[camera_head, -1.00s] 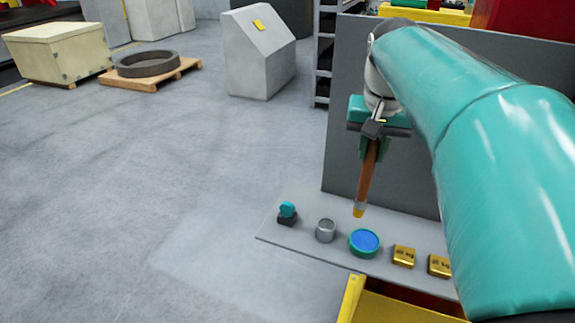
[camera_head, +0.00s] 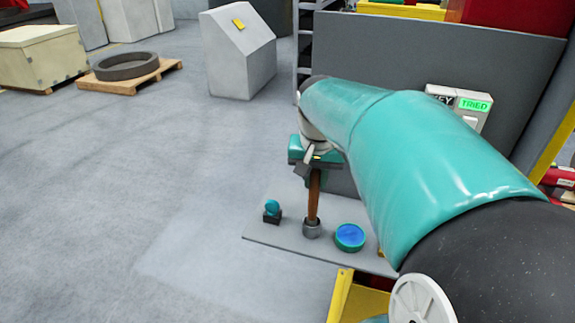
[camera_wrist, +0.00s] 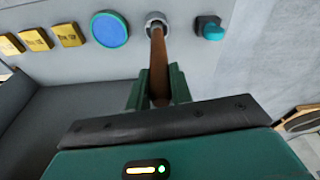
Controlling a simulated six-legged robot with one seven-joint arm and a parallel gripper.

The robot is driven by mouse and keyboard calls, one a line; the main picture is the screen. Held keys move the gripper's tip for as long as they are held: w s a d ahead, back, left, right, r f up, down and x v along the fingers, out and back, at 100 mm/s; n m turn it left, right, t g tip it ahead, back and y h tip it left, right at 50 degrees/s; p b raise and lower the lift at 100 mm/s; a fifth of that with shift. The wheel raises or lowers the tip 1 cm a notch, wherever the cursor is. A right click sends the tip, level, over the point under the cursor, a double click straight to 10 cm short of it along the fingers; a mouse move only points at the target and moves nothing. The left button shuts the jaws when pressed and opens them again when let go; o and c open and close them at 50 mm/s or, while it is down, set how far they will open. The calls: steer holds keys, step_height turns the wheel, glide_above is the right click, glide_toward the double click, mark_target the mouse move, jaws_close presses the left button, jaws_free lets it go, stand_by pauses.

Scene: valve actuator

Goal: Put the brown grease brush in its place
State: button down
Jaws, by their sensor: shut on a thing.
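The brown grease brush (camera_head: 313,198) is held upright in my gripper (camera_head: 315,172), which is shut on its upper part. Its lower end meets a small grey metal cup (camera_head: 311,229) on the grey shelf (camera_head: 285,236). In the wrist view the brush (camera_wrist: 159,65) runs from between the green fingers of my gripper (camera_wrist: 159,90) to the round cup (camera_wrist: 156,19). The brush tip is hidden, and it appears to be inside the cup's mouth.
A teal knob on a black base (camera_head: 272,210) stands left of the cup. A round teal container with a blue top (camera_head: 349,238) stands right of it. Several gold blocks (camera_wrist: 36,38) show in the wrist view. A grey panel (camera_head: 450,50) rises behind the shelf.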

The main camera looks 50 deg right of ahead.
steer(key=c, duration=1.3)
jaws_free()
steer(key=shift+o, duration=0.2)
step_height(320, 180, up, 12)
steer(key=s+a, duration=0.1)
steer(key=a, duration=0.1)
steer(key=w+a+f+n+t, duration=0.1)
steer(key=a+f+n, duration=0.3)
steer(key=a, duration=0.5)
steer(key=w+a+f+n+t+y, duration=0.1)
steer(key=a+f+n+t, duration=0.1)
steer(key=a, duration=0.8)
steer(key=w+a+f+n+t, duration=0.1)
steer(key=a+f+n, duration=0.4)
steer(key=a, duration=0.4)
steer(key=shift+a+f+n+t+y, duration=0.15)
steer(key=shift+f+n+t+y, duration=0.15)
steer(key=shift+f, duration=0.35)
